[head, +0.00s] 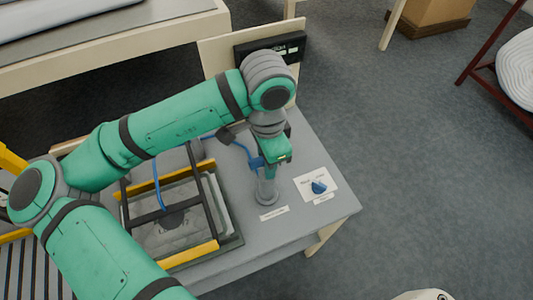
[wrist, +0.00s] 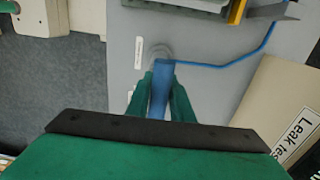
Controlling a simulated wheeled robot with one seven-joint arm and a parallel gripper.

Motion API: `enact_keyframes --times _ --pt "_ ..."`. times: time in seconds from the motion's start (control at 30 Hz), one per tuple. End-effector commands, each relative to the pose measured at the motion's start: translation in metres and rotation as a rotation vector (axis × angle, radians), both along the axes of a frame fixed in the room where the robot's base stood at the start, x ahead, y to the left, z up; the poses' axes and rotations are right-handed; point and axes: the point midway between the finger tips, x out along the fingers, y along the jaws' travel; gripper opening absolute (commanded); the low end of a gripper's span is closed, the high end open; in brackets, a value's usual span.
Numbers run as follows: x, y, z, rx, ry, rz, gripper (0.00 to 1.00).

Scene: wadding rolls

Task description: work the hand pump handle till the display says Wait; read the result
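The hand pump (head: 266,192) stands on the grey table, with a grey round base and a blue handle on top. My gripper (head: 268,160) is at the handle from above. In the wrist view the blue handle (wrist: 160,88) lies between the two green fingertips, which look closed against both its sides. The black display (head: 288,46) is on the upright board at the table's back, partly covered by my arm. Its lit text is too small to read.
A blue knob (head: 319,187) sits on a white labelled card right of the pump. A black frame with yellow bars (head: 190,255) stands left of it. A blue hose (head: 236,146) runs from the pump.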

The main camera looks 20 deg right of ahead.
Motion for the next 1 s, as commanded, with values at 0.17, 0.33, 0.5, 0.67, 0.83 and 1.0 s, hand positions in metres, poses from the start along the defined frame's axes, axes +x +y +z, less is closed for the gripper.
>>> enact_keyframes --times 0.17,0.33,0.5,0.67,0.83,1.0 --pt "0.000 0.000 0.015 0.001 -0.002 -0.001 0.20" --pt "0.000 0.000 0.028 0.001 -0.003 0.000 0.20" --pt "0.001 0.000 0.041 0.001 -0.003 0.001 0.20" --pt "0.001 0.000 0.054 0.001 -0.003 0.001 0.20" --pt "0.001 0.001 0.065 0.001 -0.004 0.000 0.20" --pt "0.000 -0.001 0.069 0.001 -0.003 -0.003 0.20"
